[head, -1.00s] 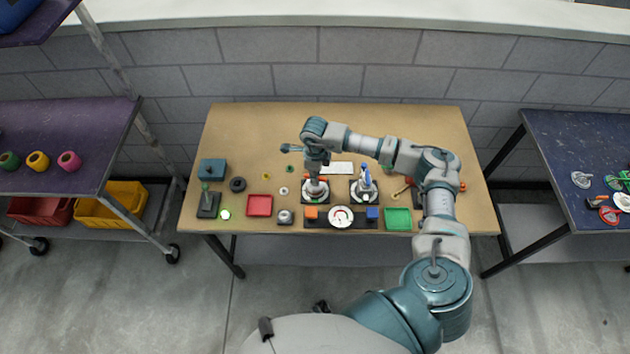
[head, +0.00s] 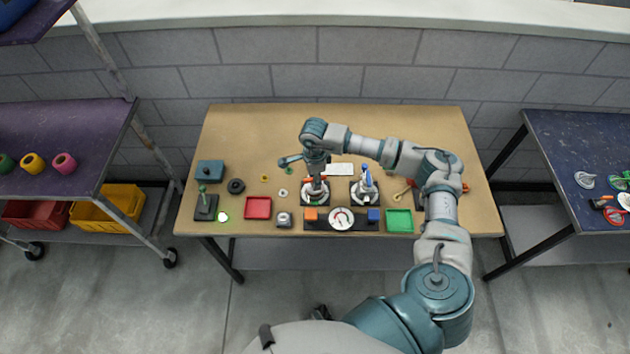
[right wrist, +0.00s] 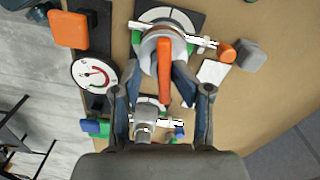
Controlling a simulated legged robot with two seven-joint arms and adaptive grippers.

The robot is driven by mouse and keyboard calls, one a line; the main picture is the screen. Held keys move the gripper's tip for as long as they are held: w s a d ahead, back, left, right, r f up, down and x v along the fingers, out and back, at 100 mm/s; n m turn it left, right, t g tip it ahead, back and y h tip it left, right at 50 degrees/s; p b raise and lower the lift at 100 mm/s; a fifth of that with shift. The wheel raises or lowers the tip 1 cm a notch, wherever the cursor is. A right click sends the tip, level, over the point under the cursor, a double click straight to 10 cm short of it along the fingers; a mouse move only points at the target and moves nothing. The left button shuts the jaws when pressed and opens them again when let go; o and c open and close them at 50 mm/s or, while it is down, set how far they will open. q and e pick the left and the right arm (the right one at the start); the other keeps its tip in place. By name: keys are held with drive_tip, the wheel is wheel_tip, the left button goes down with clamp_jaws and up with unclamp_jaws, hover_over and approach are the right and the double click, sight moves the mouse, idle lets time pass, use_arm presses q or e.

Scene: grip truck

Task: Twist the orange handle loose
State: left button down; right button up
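The orange handle (right wrist: 165,70) is a straight bar on top of a round pale valve (right wrist: 148,40) in the right wrist view. In the head view this valve (head: 314,193) stands left of the one with the blue handle (head: 366,177). My right gripper (right wrist: 164,75) points down over the orange handle. Its fingers are apart, one on each side of the bar, with gaps visible; contact at the tips cannot be made out. In the head view, my right gripper (head: 316,180) covers most of the handle. My left gripper is not in view.
A dial gauge (head: 341,219) sits between an orange block (head: 310,215) and a blue block (head: 374,215) in front of the valves. A red tray (head: 258,208) lies left and a green tray (head: 399,221) right. The back of the table (head: 250,125) is clear.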

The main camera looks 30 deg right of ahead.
drive_tip(key=shift+w+d+r, duration=0.1)
drive_tip(key=shift+w, duration=0.05)
drive_tip(key=shift+r+p, duration=2.25)
drive_tip(key=shift+r, duration=1.6)
